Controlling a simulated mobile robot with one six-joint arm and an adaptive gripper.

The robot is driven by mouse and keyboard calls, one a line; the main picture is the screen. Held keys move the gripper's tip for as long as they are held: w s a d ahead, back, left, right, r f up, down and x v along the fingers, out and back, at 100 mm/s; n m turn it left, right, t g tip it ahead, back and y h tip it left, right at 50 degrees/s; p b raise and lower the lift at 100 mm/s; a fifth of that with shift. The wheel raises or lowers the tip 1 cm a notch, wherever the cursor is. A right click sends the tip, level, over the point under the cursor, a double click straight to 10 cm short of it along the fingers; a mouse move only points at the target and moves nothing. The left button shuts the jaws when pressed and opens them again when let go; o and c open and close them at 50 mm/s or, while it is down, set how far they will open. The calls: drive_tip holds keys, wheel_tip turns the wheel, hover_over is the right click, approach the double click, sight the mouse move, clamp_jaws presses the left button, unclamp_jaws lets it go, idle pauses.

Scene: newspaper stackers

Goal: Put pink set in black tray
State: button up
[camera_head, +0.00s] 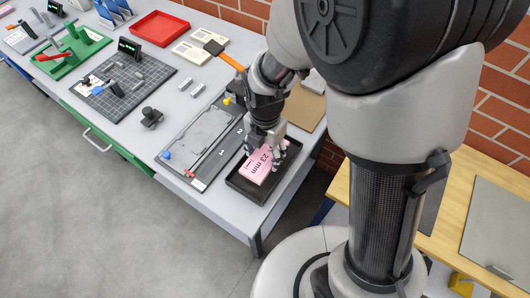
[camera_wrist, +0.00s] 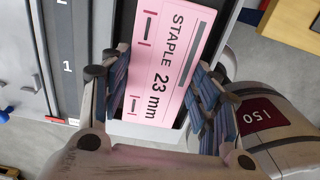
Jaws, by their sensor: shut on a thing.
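The pink set (camera_head: 256,166) is a flat pink block or packet marked "STAPLE 23 mm". It shows large in the wrist view (camera_wrist: 170,62). My gripper (camera_head: 266,148) is shut on it, with a finger along each long side in the wrist view (camera_wrist: 158,92). The black tray (camera_head: 246,193) is at the near right end of the grey bench. In the head view the pink set lies within the tray's outline, slightly askew to its sides. I cannot tell whether it touches the tray floor. My gripper hides part of the tray's far side.
A dark numbered board with a grey plate (camera_head: 200,135) is just left of the tray. A brown board (camera_head: 305,108) lies behind it. A black knob-like piece (camera_head: 151,117), a gridded mat (camera_head: 125,80) and a red tray (camera_head: 159,28) stand further left. A wooden table (camera_head: 445,210) is at right.

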sight(265, 155)
drive_tip(key=shift+f+b, duration=0.55)
drive_tip(key=shift+f, duration=1.2)
drive_tip(key=shift+f, duration=0.2)
drive_tip(key=o, duration=0.9)
drive_tip(key=shift+o, duration=0.2)
drive_tip(key=shift+r, duration=0.1)
